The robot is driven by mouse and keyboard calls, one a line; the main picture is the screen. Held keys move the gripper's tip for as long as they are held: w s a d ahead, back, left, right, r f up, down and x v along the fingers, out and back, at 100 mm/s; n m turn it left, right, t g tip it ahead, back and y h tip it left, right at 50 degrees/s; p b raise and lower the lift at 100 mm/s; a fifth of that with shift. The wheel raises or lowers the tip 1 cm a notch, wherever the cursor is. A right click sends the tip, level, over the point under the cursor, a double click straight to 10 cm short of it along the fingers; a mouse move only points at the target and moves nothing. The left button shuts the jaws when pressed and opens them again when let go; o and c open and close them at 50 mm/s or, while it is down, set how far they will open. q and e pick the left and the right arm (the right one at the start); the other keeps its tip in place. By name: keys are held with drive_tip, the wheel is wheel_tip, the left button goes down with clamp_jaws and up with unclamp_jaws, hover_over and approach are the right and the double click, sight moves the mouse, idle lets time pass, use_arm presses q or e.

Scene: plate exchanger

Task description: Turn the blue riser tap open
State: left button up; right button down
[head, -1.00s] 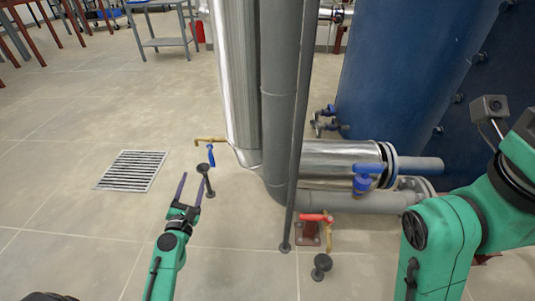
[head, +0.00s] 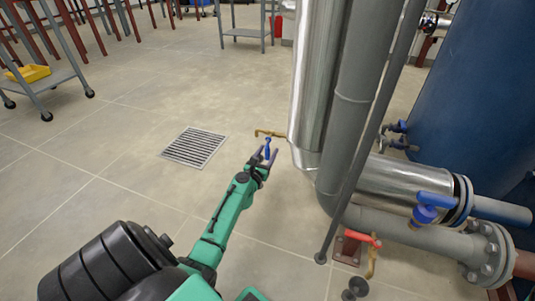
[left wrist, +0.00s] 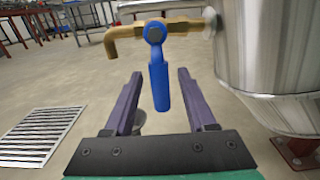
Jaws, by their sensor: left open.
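The blue riser tap (head: 267,147) is a brass spout with a blue lever on the side of the silver riser pipe. In the left wrist view, the blue lever (left wrist: 160,78) hangs straight down from the brass body (left wrist: 128,38), whose spout points left. My left gripper (head: 264,154) is at the lever, its two dark purple fingers open. In the left wrist view, the lever's lower part shows between the fingers (left wrist: 159,76), with gaps on both sides. I cannot tell how deep it lies between them. My right gripper is out of view.
The silver riser (head: 312,90) and a grey pipe (head: 350,110) stand just right of the tap. A red-handled tap (head: 362,238) and another blue-handled valve (head: 425,212) are lower right. A floor grate (head: 194,148) lies left amid open floor.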

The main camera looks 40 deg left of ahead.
use_arm(q)
clamp_jaws()
idle(1.4)
